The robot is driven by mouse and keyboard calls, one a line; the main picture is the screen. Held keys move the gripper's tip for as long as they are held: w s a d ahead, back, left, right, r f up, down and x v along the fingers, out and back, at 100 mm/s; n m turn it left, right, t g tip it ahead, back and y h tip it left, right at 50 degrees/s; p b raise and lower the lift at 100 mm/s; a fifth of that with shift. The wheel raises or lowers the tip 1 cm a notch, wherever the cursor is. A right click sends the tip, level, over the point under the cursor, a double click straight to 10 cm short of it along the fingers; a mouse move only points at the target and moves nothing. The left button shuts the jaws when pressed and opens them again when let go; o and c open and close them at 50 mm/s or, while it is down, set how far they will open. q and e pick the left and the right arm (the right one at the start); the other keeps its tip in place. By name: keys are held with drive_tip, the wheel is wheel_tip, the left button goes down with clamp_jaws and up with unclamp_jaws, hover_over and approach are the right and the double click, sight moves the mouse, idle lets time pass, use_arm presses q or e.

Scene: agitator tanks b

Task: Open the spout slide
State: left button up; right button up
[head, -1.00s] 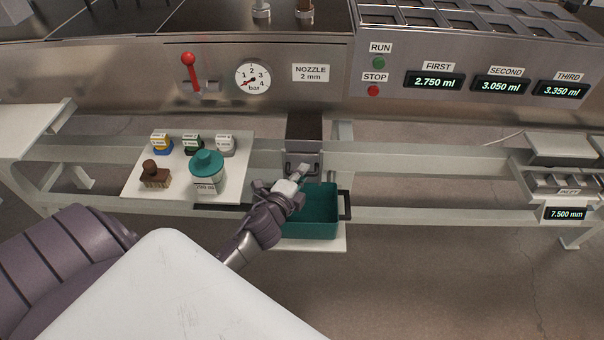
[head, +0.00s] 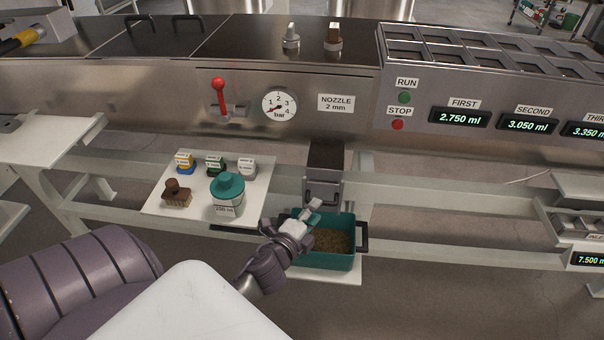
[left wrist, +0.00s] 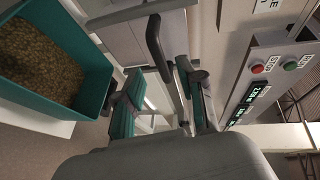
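The spout (head: 327,156) is a dark box on the machine front, with the grey spout slide (head: 324,177) and its dark handle at its lower end. In the left wrist view the slide's plate (left wrist: 120,38) and curved black handle (left wrist: 156,42) lie just ahead of my fingers. My left gripper (head: 310,212) is at the handle's lower left, above the bin's rim. In the left wrist view its two fingers (left wrist: 165,105) stand apart with nothing clearly between them. Whether one touches the handle is unclear. My right gripper is not in view.
A teal bin (head: 302,259) holding brown granules stands under the spout on a low shelf. A white tray (head: 155,206) left of it holds a teal-lidded jar (head: 227,196), a brush (head: 176,194) and small bottles. A rail runs behind.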

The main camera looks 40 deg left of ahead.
use_arm(q)
drive_tip(key=v, duration=0.7)
drive_tip(key=shift+s, duration=0.2)
drive_tip(key=shift+r, duration=0.15)
drive_tip(key=s+d+f+n+g+h, duration=0.1)
drive_tip(key=s+f+n+g, duration=0.15)
drive_tip(key=f, duration=0.65)
drive_tip(key=s+d+f+n+g, duration=0.1)
drive_tip(key=s+f+n+g, duration=0.15)
drive_tip(key=f, duration=0.65)
drive_tip(key=s+d+f+n+g+h, duration=0.1)
drive_tip(key=s+d+f+g, duration=0.15)
drive_tip(key=f, duration=0.65)
drive_tip(key=s+d+f+n+g, duration=0.1)
drive_tip(key=s+f+n+g, duration=0.2)
drive_tip(key=s+f, duration=0.6)
drive_tip(key=s+d+f+n+g+p, duration=0.1)
drive_tip(key=s+f+n+g, duration=0.3)
drive_tip(key=s+f, duration=0.5)
drive_tip(key=s, duration=0.7)
drive_tip(key=shift+d+h, duration=0.3)
